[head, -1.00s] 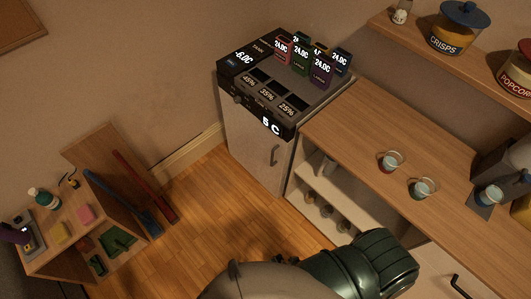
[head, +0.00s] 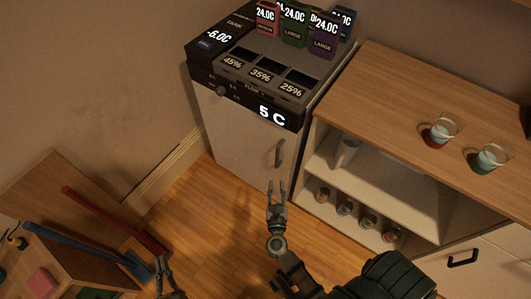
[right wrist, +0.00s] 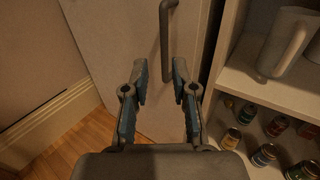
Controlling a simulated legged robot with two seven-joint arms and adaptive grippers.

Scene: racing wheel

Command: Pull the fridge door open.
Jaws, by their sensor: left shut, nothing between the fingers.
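The fridge (head: 235,130) stands against the wall with its pale door closed. Its dark vertical handle (head: 279,152) is on the door's right side. My right gripper (head: 276,190) is open and empty, just below the handle in the head view. In the right wrist view the handle (right wrist: 165,40) runs down between the open fingers (right wrist: 161,75) as seen from there; I cannot tell the gap in depth. My left gripper (head: 165,268) is shut and empty at the lower left, well away from the fridge.
An open shelf unit (head: 400,190) stands right of the fridge, holding a white jug (head: 346,152) and several small jars. Two glasses (head: 440,131) are on the counter. A wooden stand (head: 75,240) with red and blue bars is at the left. Floor before the fridge is clear.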

